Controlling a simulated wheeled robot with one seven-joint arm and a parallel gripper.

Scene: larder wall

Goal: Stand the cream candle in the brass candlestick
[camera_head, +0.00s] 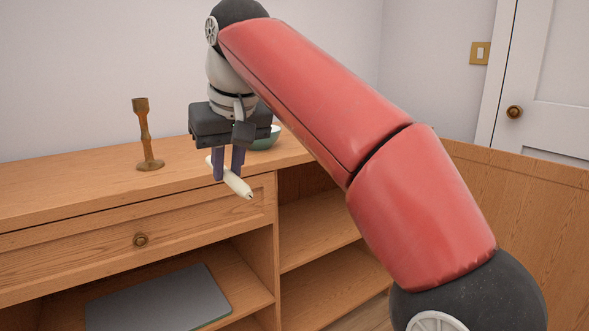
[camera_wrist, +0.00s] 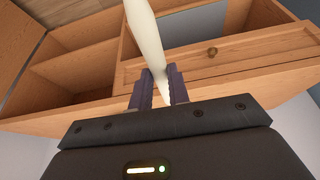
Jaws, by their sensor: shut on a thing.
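The cream candle (camera_head: 238,185) is held between the fingers of my gripper (camera_head: 229,168), above the front edge of the sideboard top. It lies tilted, nearly level, with its tapered end toward the lower right in the head view. In the wrist view the candle (camera_wrist: 148,42) passes between the two fingers of my gripper (camera_wrist: 158,88), which are shut on it. The brass candlestick (camera_head: 145,135) stands upright on the sideboard top, left of my gripper and apart from it. The candlestick is not visible in the wrist view.
A green bowl (camera_head: 266,138) stands on the sideboard top behind my gripper, partly hidden. The wooden sideboard (camera_head: 70,195) has a knobbed drawer (camera_head: 140,240) and open shelves; a grey flat board (camera_head: 160,300) lies on a lower shelf. The top around the candlestick is clear.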

